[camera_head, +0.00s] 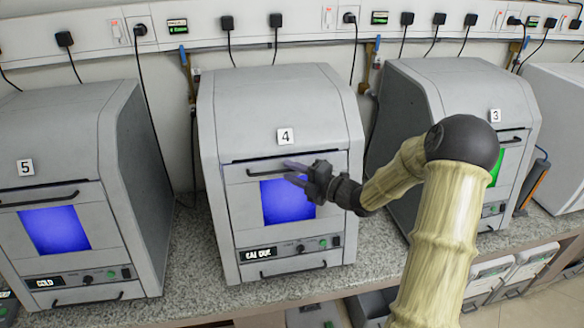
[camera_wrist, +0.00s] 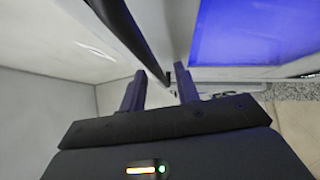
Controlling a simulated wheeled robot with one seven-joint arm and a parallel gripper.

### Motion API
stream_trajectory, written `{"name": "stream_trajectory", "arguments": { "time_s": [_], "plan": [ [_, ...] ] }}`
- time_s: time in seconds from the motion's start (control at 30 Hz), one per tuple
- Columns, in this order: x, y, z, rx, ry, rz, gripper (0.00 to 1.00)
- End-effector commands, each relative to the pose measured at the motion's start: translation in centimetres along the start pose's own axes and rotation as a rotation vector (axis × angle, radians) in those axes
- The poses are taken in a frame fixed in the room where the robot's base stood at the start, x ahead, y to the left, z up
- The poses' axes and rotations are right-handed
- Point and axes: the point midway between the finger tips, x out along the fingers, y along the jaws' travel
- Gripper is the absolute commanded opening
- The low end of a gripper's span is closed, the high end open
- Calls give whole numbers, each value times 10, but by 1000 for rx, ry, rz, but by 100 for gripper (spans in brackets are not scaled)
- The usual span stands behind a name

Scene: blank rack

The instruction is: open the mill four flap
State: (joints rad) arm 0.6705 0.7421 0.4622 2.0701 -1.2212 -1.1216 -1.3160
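Mill four is the grey machine (camera_head: 279,110) with the "4" label, in the middle of the head view. Its front flap (camera_head: 238,200) has a blue window and a dark bar handle (camera_head: 262,173) along the top; the flap looks closed. My gripper (camera_head: 291,171) is at the right part of that handle and hides its right end and part of the window. In the wrist view the two fingers of my gripper (camera_wrist: 160,70) are apart, with the dark handle bar (camera_wrist: 128,32) running down towards the gap between their tips. Whether they touch the bar is unclear.
Mill five (camera_head: 60,125) stands to the left and mill three (camera_head: 440,90) to the right, partly behind my arm. A granite counter (camera_head: 200,285) runs beneath them. Cables and sockets line the wall behind. Grey drawers or bins (camera_head: 490,275) are below at right.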

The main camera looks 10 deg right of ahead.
Motion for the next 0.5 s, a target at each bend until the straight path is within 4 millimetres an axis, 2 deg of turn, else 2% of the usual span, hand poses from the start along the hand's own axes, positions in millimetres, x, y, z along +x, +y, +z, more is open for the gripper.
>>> {"name": "stream_trajectory", "arguments": {
  "time_s": [0.33, 0.37, 0.5],
  "plan": [
    [6, -1, 0, 0, -1, 0, 32],
    [6, -1, 0, 0, -1, 0, 28],
    [5, -1, 0, 0, -1, 0, 0]
  ]
}}
